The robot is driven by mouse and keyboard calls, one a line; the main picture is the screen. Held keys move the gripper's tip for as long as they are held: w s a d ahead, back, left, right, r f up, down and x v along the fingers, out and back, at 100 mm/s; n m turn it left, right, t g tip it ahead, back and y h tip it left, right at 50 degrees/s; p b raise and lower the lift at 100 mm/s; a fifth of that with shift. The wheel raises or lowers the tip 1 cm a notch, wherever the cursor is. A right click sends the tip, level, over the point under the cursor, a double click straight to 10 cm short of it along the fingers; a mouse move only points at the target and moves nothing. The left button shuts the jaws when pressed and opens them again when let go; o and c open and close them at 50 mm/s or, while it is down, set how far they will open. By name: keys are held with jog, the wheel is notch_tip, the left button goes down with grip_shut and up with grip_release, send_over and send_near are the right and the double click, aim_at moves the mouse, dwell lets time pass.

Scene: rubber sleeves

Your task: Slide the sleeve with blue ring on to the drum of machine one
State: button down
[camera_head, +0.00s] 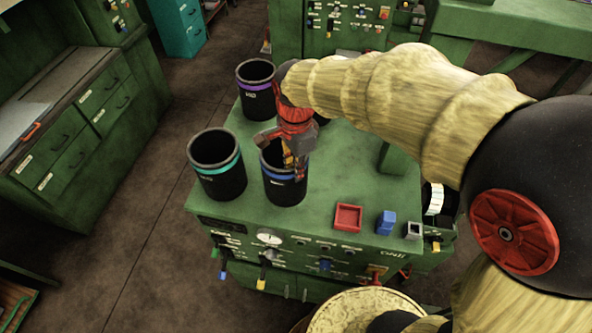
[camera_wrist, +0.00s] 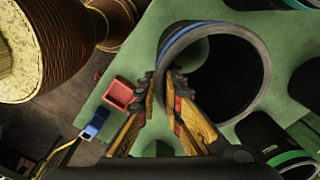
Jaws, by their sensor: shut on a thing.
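The black sleeve with the blue ring (camera_head: 285,190) stands upright on the green machine top (camera_head: 345,180) in the head view. My gripper (camera_head: 291,160) is over its open mouth. In the wrist view the sleeve (camera_wrist: 256,72) is seen from above, and my gripper (camera_wrist: 166,82) is shut on its rim wall, one finger on each side. Whether the sleeve's base touches the surface is hard to tell. A dark drum with a white band (camera_head: 434,200) shows partly behind my arm; I cannot tell whether it belongs to machine one.
A teal-ringed sleeve (camera_head: 217,168) stands close at left and a purple-ringed one (camera_head: 256,92) behind. Another dark sleeve is mostly hidden behind my gripper. A red tray (camera_head: 347,218), blue block (camera_head: 386,222) and small grey box (camera_head: 412,231) sit near the front edge.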

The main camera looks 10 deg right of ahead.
jog(key=shift+r+p, duration=1.35)
jog(key=shift+r, duration=1)
jog(key=shift+f, duration=0.1)
